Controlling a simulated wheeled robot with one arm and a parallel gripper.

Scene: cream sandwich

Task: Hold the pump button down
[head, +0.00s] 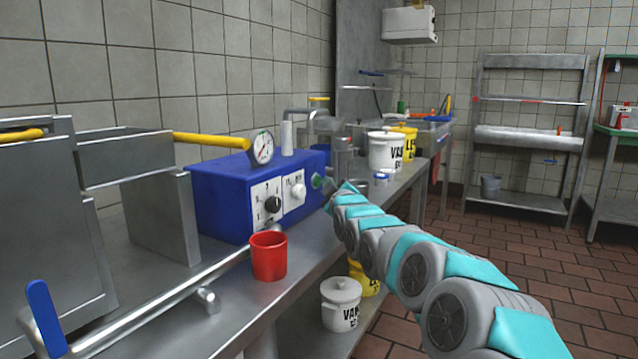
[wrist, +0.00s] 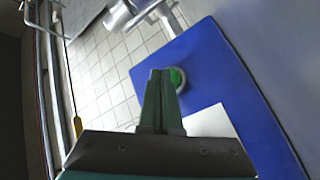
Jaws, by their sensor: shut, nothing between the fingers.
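The blue pump box (head: 222,196) stands on the steel counter against the tiled wall. Its front has white panels with a black knob (head: 273,204) and a white knob. A green button (head: 317,181) is at the box's right end. In the wrist view the green button (wrist: 177,77) sits in a pale ring on the blue face (wrist: 205,62). My gripper (wrist: 158,72) is shut and empty, its fingertips beside the button and partly covering its ring. I cannot tell whether they touch it. In the head view the gripper (head: 330,188) is at the box's right end, mostly hidden by my arm.
A red cup (head: 268,256) stands on the counter in front of the box. A pressure gauge (head: 261,148) and yellow pipe are above it. White and yellow tubs (head: 385,152) stand farther along the counter. A long steel pipe with a blue lever (head: 46,318) runs along the front left.

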